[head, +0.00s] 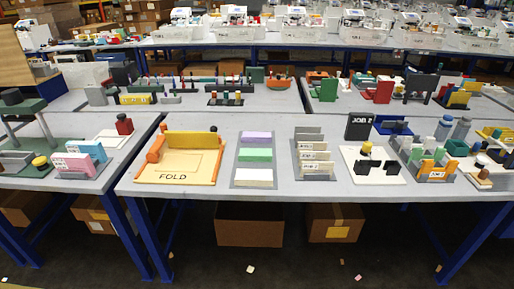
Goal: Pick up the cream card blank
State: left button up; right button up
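A cream card blank (253,176) lies at the near end of a grey tray (236,167) on the front table. I cannot tell whether it is one card or a stack. A green card blank (254,155) lies behind it, and a purple one (255,137) lies behind the green one. Nothing covers the cream blank. Neither of my grippers is in view.
An orange folding board (173,178) marked FOLD stands left of the tray. A grey rack (317,175) with labelled slots stands right of it, then a white plate (375,177) with black parts. Bare table (273,184) separates them. Boxes (250,228) sit below.

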aim_at(254, 175)
jog(key=u, duration=0.05)
jog(key=k, duration=0.55)
jog(key=z, duration=0.95)
jog(key=i, duration=2.05)
jog(key=u, duration=0.8)
